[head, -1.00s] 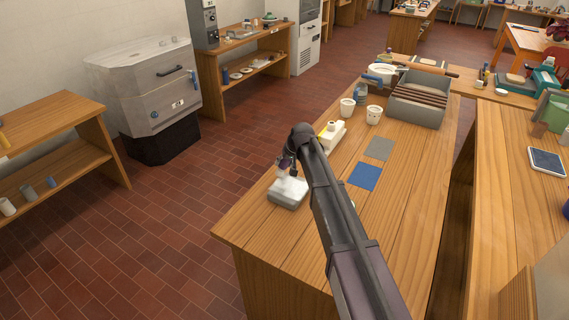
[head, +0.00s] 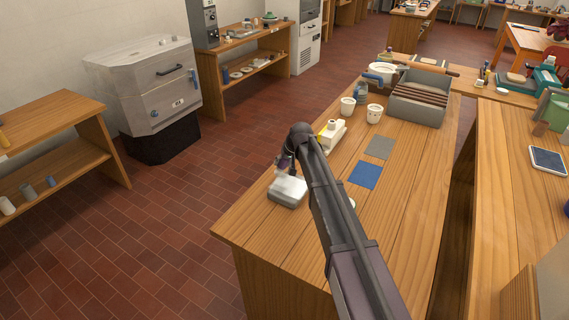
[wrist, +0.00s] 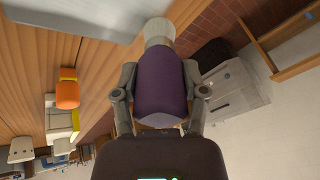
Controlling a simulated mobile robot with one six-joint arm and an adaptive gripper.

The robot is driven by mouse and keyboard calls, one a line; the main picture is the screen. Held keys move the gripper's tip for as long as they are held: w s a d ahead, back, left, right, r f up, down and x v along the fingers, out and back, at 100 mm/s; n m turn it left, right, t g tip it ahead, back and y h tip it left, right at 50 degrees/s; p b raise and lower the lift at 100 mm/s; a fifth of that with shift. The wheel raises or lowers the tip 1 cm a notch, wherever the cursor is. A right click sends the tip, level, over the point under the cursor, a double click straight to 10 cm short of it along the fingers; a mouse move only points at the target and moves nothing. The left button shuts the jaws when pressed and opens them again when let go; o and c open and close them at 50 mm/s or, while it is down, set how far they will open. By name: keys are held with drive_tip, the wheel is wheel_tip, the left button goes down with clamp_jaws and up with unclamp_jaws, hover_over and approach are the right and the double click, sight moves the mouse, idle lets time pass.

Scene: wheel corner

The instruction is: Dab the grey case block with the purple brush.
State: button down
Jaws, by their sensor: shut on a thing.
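The grey case block (head: 287,193) lies near the left edge of the wooden table, with a paler top. In the wrist view, a flat pale grey surface, likely the same block (wrist: 70,18), fills the upper left. My gripper (wrist: 160,78) is shut around the purple brush (wrist: 160,92), one finger on each side of its thick handle. The brush's pale bristle end (wrist: 159,31) points away from the palm, close to the block's edge. In the head view my gripper is just above the block and partly hidden by my arm. I cannot tell whether the bristles touch it.
A white and yellow item (head: 332,134) stands just behind my arm. Two white cups (head: 374,113), a grey mat (head: 380,147) and a blue mat (head: 365,175) are on the table. A grey bin (head: 418,108) stands at the back. The table's front right is clear.

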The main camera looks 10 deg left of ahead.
drive_tip(key=shift+a, duration=0.15)
idle(0.5)
drive_tip(key=shift+s+d, duration=0.25)
drive_tip(key=shift+d, duration=0.6)
drive_tip(key=shift+w+a, duration=0.1)
drive_tip(key=shift+a, duration=0.05)
drive_tip(key=shift+w+a+f, duration=0.1)
drive_tip(key=shift+w+a, duration=0.1)
drive_tip(key=shift+a, duration=0.5)
drive_tip(key=shift+d, duration=0.15)
drive_tip(key=shift+s+d, duration=0.25)
drive_tip(key=shift+d, duration=0.35)
